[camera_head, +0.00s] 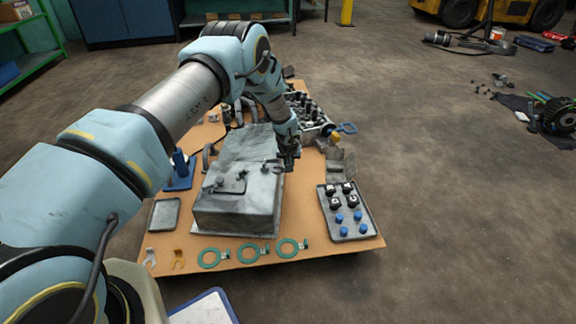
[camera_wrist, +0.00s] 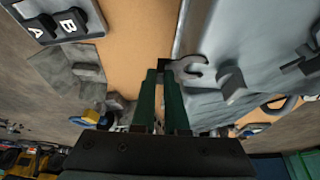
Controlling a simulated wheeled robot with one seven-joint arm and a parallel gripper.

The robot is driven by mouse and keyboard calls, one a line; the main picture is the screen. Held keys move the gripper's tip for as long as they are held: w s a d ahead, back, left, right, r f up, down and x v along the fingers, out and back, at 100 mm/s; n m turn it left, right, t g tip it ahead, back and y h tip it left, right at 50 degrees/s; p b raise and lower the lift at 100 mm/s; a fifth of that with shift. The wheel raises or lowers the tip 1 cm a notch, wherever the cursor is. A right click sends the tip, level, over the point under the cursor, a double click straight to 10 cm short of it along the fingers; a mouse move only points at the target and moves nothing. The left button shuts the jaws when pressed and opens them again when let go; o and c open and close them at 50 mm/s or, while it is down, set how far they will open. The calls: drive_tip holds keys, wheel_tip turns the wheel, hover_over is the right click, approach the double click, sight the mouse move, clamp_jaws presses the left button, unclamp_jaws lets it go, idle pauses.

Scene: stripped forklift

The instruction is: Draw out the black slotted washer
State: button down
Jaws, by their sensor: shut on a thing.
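My gripper (camera_head: 288,165) is at the right edge of the grey metal housing (camera_head: 235,212). In the wrist view, its two dark green fingers (camera_wrist: 165,72) are shut on the black tab end of a slotted washer (camera_wrist: 190,67). The washer's forked part looks grey there, and its open slot faces right, toward a short grey block or post (camera_wrist: 231,84). It lies over or just above the housing surface (camera_wrist: 235,25); I cannot tell whether it touches. In the head view the washer is too small to make out clearly.
A tray (camera_head: 368,232) with black and blue pieces stands right of the housing. Green rings (camera_head: 252,253), a grey slotted piece (camera_head: 150,257) and a yellow one (camera_head: 178,261) lie along the front. An empty grey tray (camera_head: 164,214) is at left. Engine parts crowd the back.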

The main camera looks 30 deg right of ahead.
drive_tip(key=shift+r+p, duration=2)
drive_tip(key=shift+r, duration=1.5)
